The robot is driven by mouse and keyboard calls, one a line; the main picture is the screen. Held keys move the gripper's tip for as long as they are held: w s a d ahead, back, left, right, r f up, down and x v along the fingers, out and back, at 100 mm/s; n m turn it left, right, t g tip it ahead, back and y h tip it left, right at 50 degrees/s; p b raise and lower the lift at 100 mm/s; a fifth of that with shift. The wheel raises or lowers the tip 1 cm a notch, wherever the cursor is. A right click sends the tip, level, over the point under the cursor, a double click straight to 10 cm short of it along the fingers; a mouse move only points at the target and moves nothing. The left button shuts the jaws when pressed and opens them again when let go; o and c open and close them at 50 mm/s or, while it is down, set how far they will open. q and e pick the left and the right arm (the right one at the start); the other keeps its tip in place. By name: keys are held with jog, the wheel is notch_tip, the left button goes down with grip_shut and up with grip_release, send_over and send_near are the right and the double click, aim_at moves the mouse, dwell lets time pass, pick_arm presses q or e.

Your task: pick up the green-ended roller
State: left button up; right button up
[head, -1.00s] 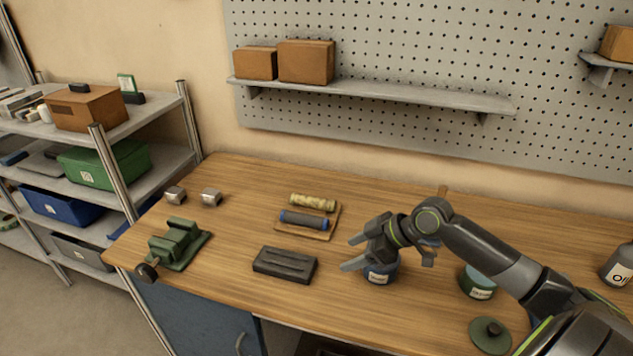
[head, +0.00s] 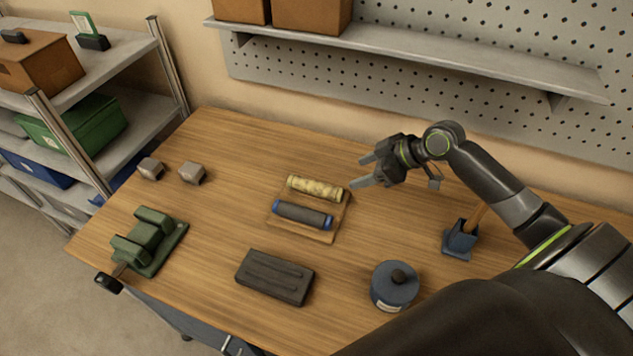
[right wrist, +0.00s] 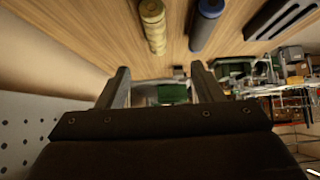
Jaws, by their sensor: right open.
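A pale yellow, mottled roller (head: 314,188) lies at the back of a small wooden board (head: 327,228) on the bench. Its ends look yellowish; no clearly green-ended roller shows. A dark grey roller with blue ends (head: 302,214) lies in front of it on the same board. My right gripper (head: 358,171) is open and empty, above the bench just right of the yellow roller and apart from it. In the right wrist view, the yellow roller (right wrist: 153,25) and the blue-ended roller (right wrist: 204,25) show beyond the open fingers (right wrist: 160,70). My left gripper is out of view.
A dark block (head: 274,277) and a blue round tin (head: 394,285) stand in front of the board. A green vise-like tool (head: 150,240) and two small metal blocks (head: 171,171) are at left. A blue holder (head: 460,238) stands at right. A wall shelf (head: 430,62) hangs behind.

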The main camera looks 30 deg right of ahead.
jog(key=p, duration=0.3)
send_near(321, 185)
jog(key=x, duration=0.4)
jog(key=shift+s+a+f, duration=0.1)
jog(key=shift+s+a, duration=0.05)
jog(key=shift+a, duration=0.2)
jog(key=shift+w+a+f, duration=0.2)
jog(key=shift+w+f, duration=0.1)
jog(key=shift+f, duration=0.15)
jog(key=shift+w+a+f+p, duration=0.3)
jog(key=shift+w+f+p, duration=0.15)
jog(key=shift+w, duration=0.1)
jog(key=shift+p+x, duration=0.5)
jog(key=shift+x, duration=1.35)
jog(key=shift+d, duration=0.15)
jog(key=shift+c, duration=0.2)
jog(key=c, duration=1.1)
